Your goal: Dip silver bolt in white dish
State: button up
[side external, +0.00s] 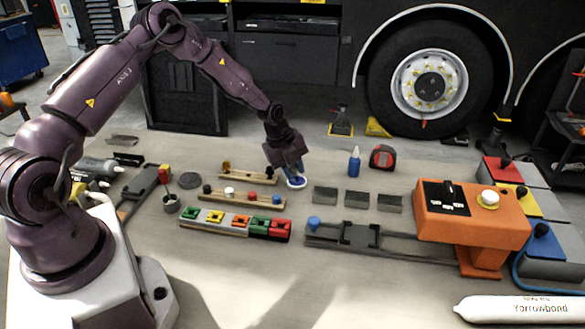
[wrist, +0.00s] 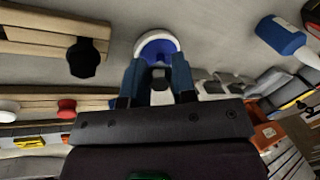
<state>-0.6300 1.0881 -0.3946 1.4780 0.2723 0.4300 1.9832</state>
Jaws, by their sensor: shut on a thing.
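The white dish (side external: 297,186) stands on the table below my gripper, with blue inside it. It also shows in the wrist view (wrist: 158,37), just beyond the fingertips. My gripper (side external: 291,167) points down over the dish, its blue fingers close to it. In the wrist view my gripper (wrist: 160,75) is shut on a small grey-dark piece between the fingers, which looks like the silver bolt (wrist: 160,80). Most of the bolt is hidden by the fingers. I cannot tell whether its lower end touches the blue in the dish.
Wooden racks with coloured knobs (side external: 240,199) lie left of the dish. Several grey bins (side external: 357,198) stand to the right. A blue bottle (side external: 354,163) and a red-black tape measure (side external: 382,157) are behind them. An orange machine (side external: 470,219) stands further right.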

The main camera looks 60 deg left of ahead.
aim_at(293, 166)
dwell(0.3)
jog(key=shift+r, duration=3.45)
